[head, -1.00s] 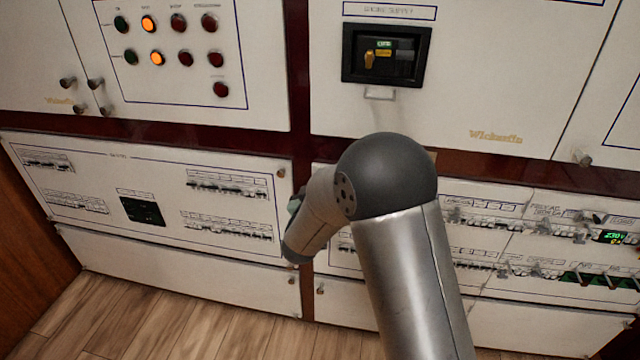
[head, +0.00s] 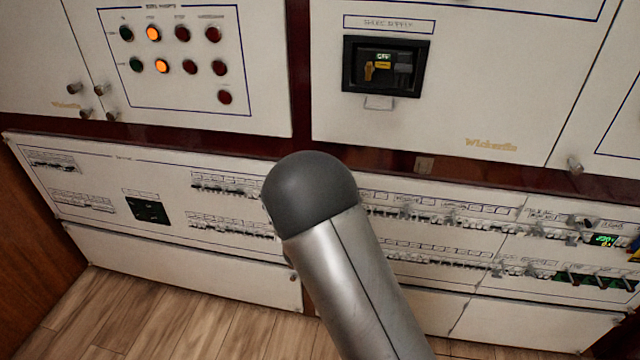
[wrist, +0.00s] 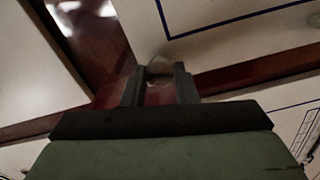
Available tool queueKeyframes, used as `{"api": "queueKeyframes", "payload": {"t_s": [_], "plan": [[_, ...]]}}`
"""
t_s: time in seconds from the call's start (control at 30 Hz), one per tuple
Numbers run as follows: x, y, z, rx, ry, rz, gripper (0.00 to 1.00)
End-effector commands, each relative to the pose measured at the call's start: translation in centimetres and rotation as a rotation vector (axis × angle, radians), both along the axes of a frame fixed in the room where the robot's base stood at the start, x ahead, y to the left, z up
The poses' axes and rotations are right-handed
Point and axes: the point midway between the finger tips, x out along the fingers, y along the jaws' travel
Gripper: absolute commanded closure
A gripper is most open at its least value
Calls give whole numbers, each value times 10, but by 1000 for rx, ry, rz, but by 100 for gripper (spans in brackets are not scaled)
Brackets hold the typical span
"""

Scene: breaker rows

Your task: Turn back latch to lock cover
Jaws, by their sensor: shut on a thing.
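In the wrist view, my gripper (wrist: 160,82) has its two fingers close about a small rounded metal latch (wrist: 159,68). The latch sits at the corner of a white panel with a blue outline (wrist: 215,18), by the dark red frame. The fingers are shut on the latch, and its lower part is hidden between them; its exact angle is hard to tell. In the head view, my gripper and this latch are hidden behind my own arm, near the lower left breaker panel (head: 100,222).
Other latches show at the upper left panels (head: 75,88) and upper right (head: 574,166). A recessed switch (head: 385,66) sits in the upper middle panel. Breaker rows (head: 440,215) lie to the right of my arm. The wooden floor (head: 180,310) is clear at lower left.

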Motion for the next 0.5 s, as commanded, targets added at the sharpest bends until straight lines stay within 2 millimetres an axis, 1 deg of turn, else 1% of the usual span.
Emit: {"api": "queueKeyframes", "payload": {"t_s": [0.2,0.5], "plan": [[0,0,1,-134,19,-1,96],[0,0,0,-226,32,-2,96]]}}
